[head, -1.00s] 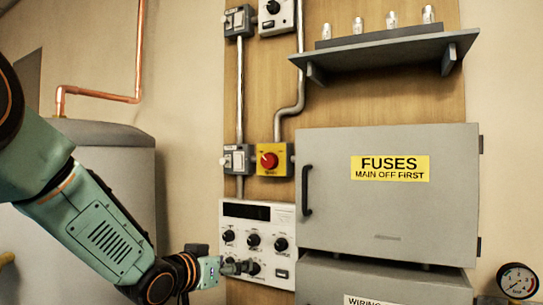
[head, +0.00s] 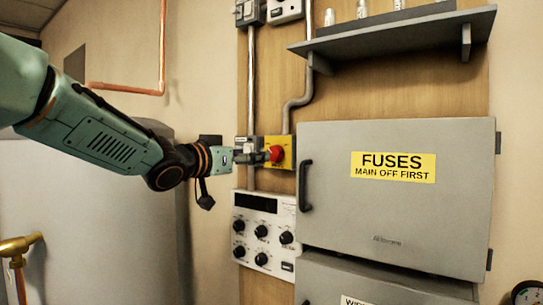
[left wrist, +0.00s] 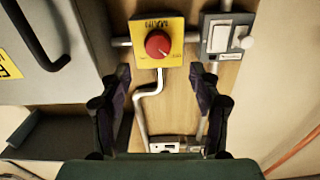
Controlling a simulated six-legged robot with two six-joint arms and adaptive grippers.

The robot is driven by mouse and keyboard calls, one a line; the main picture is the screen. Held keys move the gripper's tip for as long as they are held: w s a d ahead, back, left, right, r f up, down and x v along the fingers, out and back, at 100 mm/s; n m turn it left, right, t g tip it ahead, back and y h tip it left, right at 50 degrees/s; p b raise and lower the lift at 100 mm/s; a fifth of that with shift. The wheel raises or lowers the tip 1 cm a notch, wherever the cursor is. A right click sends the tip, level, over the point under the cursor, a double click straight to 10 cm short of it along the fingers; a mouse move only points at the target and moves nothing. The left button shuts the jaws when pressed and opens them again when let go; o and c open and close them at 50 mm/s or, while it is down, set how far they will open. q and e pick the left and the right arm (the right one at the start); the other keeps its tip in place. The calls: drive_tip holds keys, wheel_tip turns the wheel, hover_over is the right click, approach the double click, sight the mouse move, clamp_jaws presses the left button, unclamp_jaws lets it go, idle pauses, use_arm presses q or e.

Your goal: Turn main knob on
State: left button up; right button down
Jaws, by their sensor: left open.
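The main knob (head: 276,154) is a red rotary knob on a yellow box fixed to the wooden board, left of the fuse cabinet. In the left wrist view the red knob (left wrist: 158,44) sits on its yellow plate (left wrist: 175,22) marked MAIN, in line with the gap between my fingers. My left gripper (head: 262,157) is at the knob's left side in the head view; its fingers partly hide the box's left edge. In the left wrist view my left gripper (left wrist: 160,85) is open, with nothing between its fingers. My right gripper is not in view.
A grey switch box (left wrist: 222,36) sits beside the yellow box. The fuse cabinet (head: 395,215) with its black handle (head: 305,185) stands close to the right. A white panel of black knobs (head: 263,232) is below. A shelf (head: 400,38) juts out above.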

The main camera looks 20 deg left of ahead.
sight(273, 154)
use_arm(q)
drive_tip(key=shift+n, duration=0.3)
drive_tip(key=p+x, duration=0.1)
drive_tip(key=x, duration=0.2)
drive_tip(key=p+x, duration=0.1)
drive_tip(key=x, duration=0.2)
drive_tip(key=shift+w+f, duration=0.2)
drive_tip(key=shift+w, duration=0.15)
drive_tip(key=shift+w+d, duration=0.15)
drive_tip(key=shift+w, duration=0.15)
drive_tip(key=shift+s+d+r, duration=0.1)
drive_tip(key=shift+d+r, duration=0.1)
drive_tip(key=shift+d, duration=0.2)
drive_tip(key=shift+a, duration=0.1)
drive_tip(key=shift+w+a+f, duration=0.15)
drive_tip(key=shift+w+f, duration=0.05)
drive_tip(key=shift+w, duration=0.1)
drive_tip(key=c, duration=0.3)
drive_tip(key=shift+s+r, duration=0.15)
drive_tip(key=c, duration=0.9)
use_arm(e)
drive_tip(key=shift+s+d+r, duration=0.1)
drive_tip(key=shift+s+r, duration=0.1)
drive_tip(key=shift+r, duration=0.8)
